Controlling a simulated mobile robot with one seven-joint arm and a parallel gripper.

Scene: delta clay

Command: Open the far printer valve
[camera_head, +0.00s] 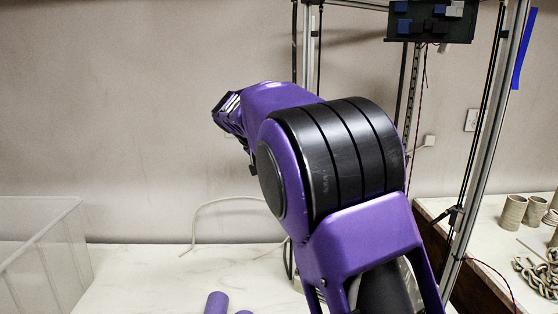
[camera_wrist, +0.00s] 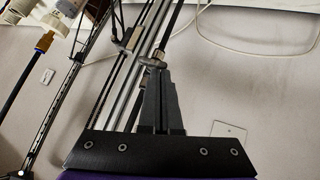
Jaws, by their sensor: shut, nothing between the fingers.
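My gripper (camera_wrist: 158,78) is shut and empty in the wrist view, its two dark fingers pressed together. Its tips overlap a metal joint on the printer's thin rods (camera_wrist: 128,65) in the picture; I cannot tell whether they touch. At the upper left of the wrist view is a white printer part (camera_wrist: 25,15) with a brass fitting (camera_wrist: 44,42) and a dark tube below it. I cannot make out which part is the valve. In the head view my purple arm hides much of the printer frame (camera_head: 480,130), and the fingers are not clear.
A clear plastic bin (camera_head: 45,250) stands at the lower left of the white table (camera_head: 150,275). A pale cable (camera_head: 225,200) hangs against the wall. Clay cups (camera_head: 513,212) and a coiled clay piece (camera_head: 540,275) sit at the right. A dark electronics box (camera_head: 430,20) is up high.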

